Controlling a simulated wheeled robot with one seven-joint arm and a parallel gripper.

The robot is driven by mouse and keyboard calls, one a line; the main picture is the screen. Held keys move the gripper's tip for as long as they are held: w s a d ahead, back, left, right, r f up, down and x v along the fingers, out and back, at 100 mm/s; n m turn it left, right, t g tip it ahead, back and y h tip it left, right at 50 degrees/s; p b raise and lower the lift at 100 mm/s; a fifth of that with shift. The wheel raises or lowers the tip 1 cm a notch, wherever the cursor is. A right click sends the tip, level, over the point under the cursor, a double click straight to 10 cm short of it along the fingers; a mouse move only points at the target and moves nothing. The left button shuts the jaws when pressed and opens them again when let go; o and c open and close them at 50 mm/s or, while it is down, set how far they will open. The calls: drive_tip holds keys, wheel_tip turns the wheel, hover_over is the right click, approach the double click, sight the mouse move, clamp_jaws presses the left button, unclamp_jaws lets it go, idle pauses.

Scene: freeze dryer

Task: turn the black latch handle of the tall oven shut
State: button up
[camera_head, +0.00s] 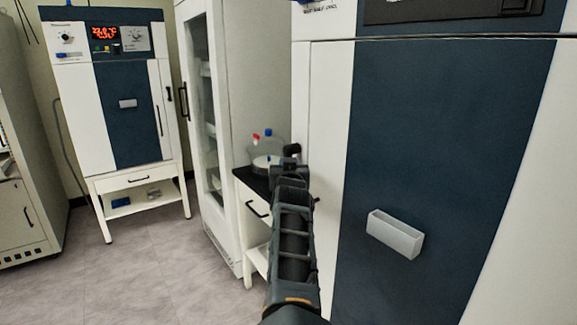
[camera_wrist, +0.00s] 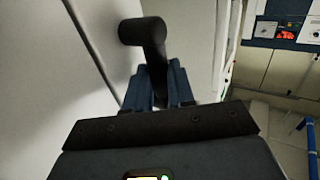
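The tall oven (camera_head: 445,140) stands close in front on the right, with a white frame and a dark blue door panel. In the wrist view its black latch handle (camera_wrist: 153,38) has a round end and a bar running down between my fingers. My gripper (camera_head: 290,160) is at the oven's left side in the head view. In the wrist view my gripper (camera_wrist: 160,88) has a blue finger on each side of the bar, with no clear gap, so it looks shut on the handle. The handle's lower part is hidden behind the fingers and gripper body.
A white side cabinet with a black top (camera_head: 245,178) stands left of my arm, carrying a clear vessel (camera_head: 268,148). Behind are a tall glass-door cabinet (camera_head: 212,110) and another blue-and-white oven (camera_head: 125,105). The floor (camera_head: 150,265) at left is clear.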

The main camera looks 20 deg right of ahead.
clamp_jaws()
